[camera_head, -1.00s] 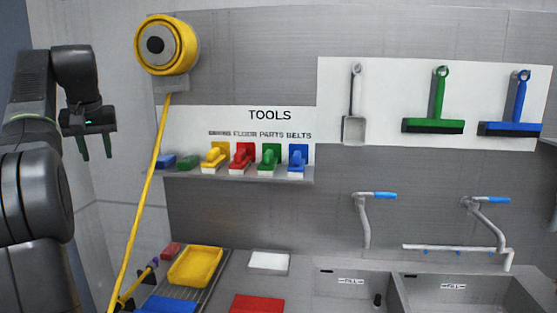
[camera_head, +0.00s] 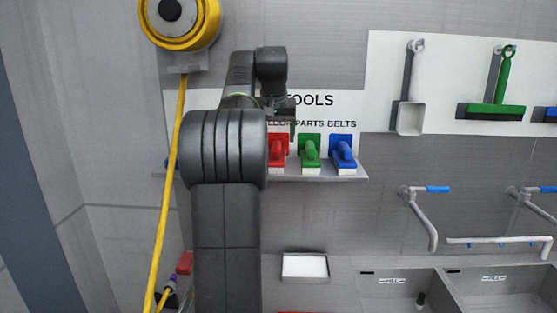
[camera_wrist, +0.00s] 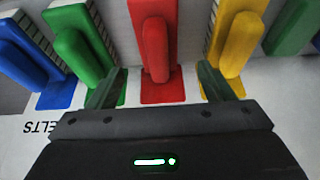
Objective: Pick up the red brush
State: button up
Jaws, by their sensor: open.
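The red brush (camera_head: 278,150) stands on the tool shelf under the TOOLS sign, partly hidden by my arm in the head view. In the wrist view the red brush (camera_wrist: 155,42) stands upright with its handle between my two fingers, apart from both. My gripper (camera_wrist: 160,84) is open and empty, its dark green fingers spread to either side of the red brush. In the head view my gripper (camera_head: 284,128) is at the shelf, largely hidden by my own arm.
A green brush (camera_wrist: 78,42) and a yellow brush (camera_wrist: 240,45) flank the red one closely, each near a fingertip. A blue brush (camera_head: 343,150) stands further right. A yellow hose (camera_head: 172,180) hangs left of my arm. Sinks (camera_head: 400,285) lie below right.

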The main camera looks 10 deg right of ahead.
aim_at(276, 145)
jog(key=x, duration=0.5)
jog(key=p+x, duration=0.1)
jog(key=x, duration=0.1)
jog(key=shift+s+d+f, duration=0.1)
jog(key=shift+s+f, duration=0.05)
jog(key=shift+f, duration=0.2)
jog(key=c, duration=1.1)
jog(key=shift+r, duration=0.1)
jog(key=shift+c, duration=0.2)
jog(key=shift+s+r+b, duration=0.25)
jog(key=shift+r+b, duration=0.1)
jog(key=shift+b, duration=0.1)
notch_tip(276, 145, up, 6)
jog(key=shift+r, duration=0.1)
jog(key=s+a+b, duration=0.2)
jog(key=s+b, duration=0.1)
jog(key=s, duration=0.6)
jog(key=s+a+b, duration=0.3)
jog(key=s, duration=0.6)
jog(key=shift+s+a, duration=0.3)
jog(key=shift+s, duration=0.1)
